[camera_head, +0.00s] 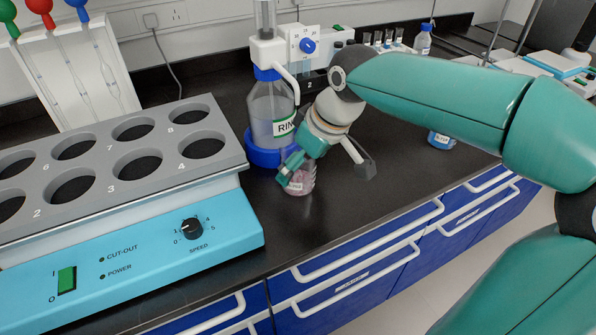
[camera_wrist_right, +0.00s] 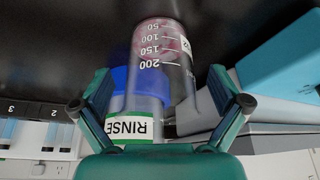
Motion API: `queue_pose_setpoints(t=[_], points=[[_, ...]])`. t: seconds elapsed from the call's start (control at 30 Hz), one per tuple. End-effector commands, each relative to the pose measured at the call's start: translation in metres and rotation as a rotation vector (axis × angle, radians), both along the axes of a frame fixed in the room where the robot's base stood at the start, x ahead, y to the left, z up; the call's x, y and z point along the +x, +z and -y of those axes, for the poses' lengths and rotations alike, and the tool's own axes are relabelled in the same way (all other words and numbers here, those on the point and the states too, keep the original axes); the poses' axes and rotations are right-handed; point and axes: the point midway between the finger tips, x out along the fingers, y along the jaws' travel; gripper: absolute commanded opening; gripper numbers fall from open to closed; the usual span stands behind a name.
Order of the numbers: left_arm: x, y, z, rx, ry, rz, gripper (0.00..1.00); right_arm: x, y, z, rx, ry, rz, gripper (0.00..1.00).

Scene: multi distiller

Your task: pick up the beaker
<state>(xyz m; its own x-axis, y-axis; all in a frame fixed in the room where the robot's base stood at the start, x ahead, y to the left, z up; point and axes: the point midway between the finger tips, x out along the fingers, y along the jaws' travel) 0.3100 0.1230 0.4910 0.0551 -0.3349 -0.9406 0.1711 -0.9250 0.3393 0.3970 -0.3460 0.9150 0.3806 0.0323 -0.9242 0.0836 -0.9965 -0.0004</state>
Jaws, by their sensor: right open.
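The beaker (camera_head: 300,183) is a small clear glass with pinkish contents and a white label, standing on the black bench in front of the rinse bottle. In the right wrist view the beaker (camera_wrist_right: 163,50) appears upside down with its volume marks facing me. My right gripper (camera_head: 327,166) is open, with one finger overlapping the beaker and the other out to its right. In the wrist view the beaker lies between the spread fingers of this gripper (camera_wrist_right: 160,104), with space on both sides. My left gripper is not in view.
The rinse bottle (camera_head: 270,108) in its blue base stands close behind the beaker. A blue and grey multi-position heater (camera_head: 140,235) fills the left.

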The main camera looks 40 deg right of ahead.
Motion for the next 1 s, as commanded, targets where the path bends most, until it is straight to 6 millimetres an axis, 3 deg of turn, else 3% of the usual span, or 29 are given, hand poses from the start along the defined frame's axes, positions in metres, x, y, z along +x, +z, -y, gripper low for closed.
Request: queue_pose_setpoints(t=[0.1,0.4,0.8,0.87,1.0], points=[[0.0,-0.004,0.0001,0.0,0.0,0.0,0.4,0.0048,-0.0143,-0.0002,0.0,-0.001,-0.002,0.99],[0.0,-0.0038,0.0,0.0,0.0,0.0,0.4,0.0065,-0.0168,-0.0005,0.0,0.0,0.0,0.97],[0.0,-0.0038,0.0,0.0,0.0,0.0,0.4,0.0066,-0.0169,-0.0009,0.0,0.001,-0.001,0.31],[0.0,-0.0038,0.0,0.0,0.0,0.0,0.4,0.0068,-0.0168,-0.0009,0.0,0.001,0.0,0.25],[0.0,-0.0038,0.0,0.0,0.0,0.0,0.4,0.0067,-0.017,-0.0011,0.0,0.001,-0.001,0.24]])
